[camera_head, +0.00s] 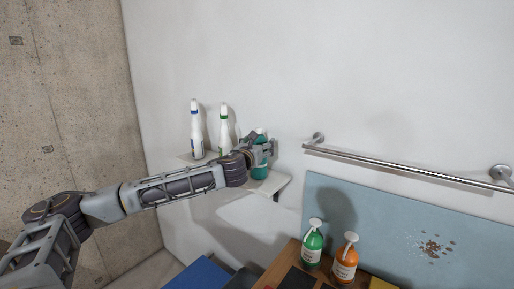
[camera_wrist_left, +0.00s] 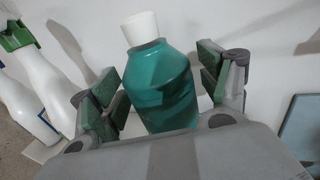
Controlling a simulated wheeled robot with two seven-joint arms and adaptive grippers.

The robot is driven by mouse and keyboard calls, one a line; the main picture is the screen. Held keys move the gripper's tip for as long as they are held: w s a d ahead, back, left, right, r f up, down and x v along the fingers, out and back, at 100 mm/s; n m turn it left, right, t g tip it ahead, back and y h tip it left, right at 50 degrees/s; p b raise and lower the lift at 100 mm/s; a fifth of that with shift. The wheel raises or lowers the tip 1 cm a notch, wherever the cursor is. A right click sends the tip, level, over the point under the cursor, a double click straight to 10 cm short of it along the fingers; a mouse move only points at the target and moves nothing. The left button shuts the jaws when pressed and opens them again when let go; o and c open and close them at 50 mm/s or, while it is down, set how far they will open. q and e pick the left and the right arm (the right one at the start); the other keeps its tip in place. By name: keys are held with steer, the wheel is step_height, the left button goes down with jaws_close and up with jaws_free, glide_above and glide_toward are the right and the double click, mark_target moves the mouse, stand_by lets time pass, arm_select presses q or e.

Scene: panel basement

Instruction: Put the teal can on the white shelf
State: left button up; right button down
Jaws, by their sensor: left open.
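The teal can (camera_wrist_left: 160,88), a teal vessel with a white cap, stands on the white shelf (camera_head: 274,184) near its right end. It shows in the head view (camera_head: 260,172) partly hidden behind my left gripper (camera_head: 262,153). In the left wrist view my left gripper (camera_wrist_left: 160,95) is open, with one finger on each side of the can. A gap shows on the right side; contact on the left side I cannot tell. The can's lower part is hidden by the gripper body. My right gripper is in neither view.
A white bottle with a blue label (camera_head: 196,130) and a white-green bottle (camera_head: 224,132) stand on the shelf's left part. A metal rail (camera_head: 400,166) is on the wall at right. Below are green (camera_head: 312,245) and orange (camera_head: 346,262) pump bottles.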

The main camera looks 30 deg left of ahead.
arm_select(q)
steer(key=shift+s+r, duration=0.1)
steer(key=s+d+b, duration=0.1)
steer(key=s+d, duration=0.1)
steer(key=s, duration=0.9)
steer(key=shift+s+b, duration=0.35)
steer(key=shift+b, duration=0.05)
